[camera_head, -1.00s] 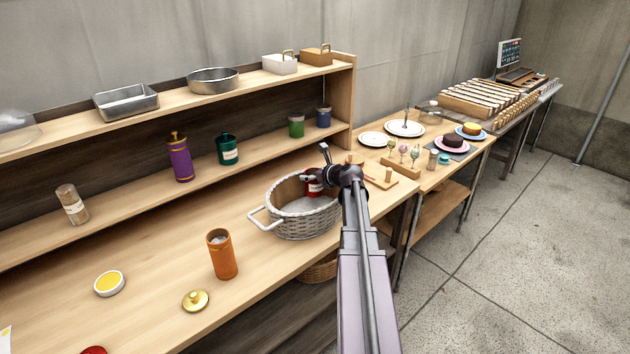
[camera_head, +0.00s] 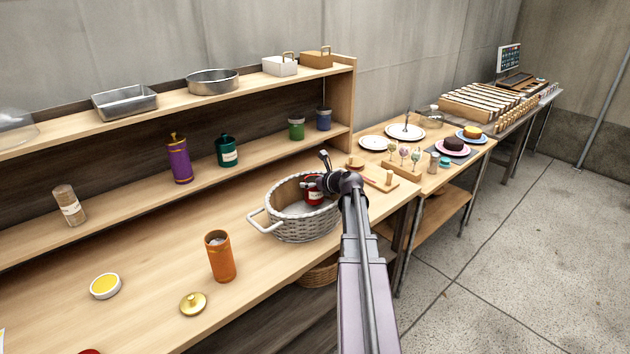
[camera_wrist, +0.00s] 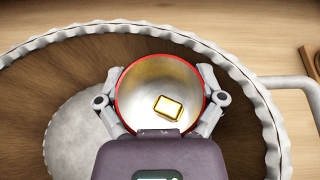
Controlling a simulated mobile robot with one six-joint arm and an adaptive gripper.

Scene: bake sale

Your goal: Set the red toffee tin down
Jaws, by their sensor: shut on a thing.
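The red toffee tin (camera_head: 314,195) is upright inside the white wicker basket (camera_head: 300,228) on the wooden counter. My gripper (camera_head: 319,182) is shut on it, with one finger on each side of the tin in the wrist view (camera_wrist: 160,97). The tin (camera_wrist: 176,70) is open at the top there, and a gold-wrapped piece (camera_wrist: 168,108) lies inside. The basket rim (camera_wrist: 232,68) curves around the tin, with a pale grey bottom (camera_wrist: 75,130). The tin's base is hidden, so I cannot tell whether it touches the basket bottom.
An orange canister (camera_head: 221,260), a gold lid (camera_head: 193,304) and a yellow-topped round lid (camera_head: 105,286) are on the counter left of the basket. A wooden board (camera_head: 385,178) lies to its right. A shelf (camera_head: 110,215) with several canisters runs behind.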

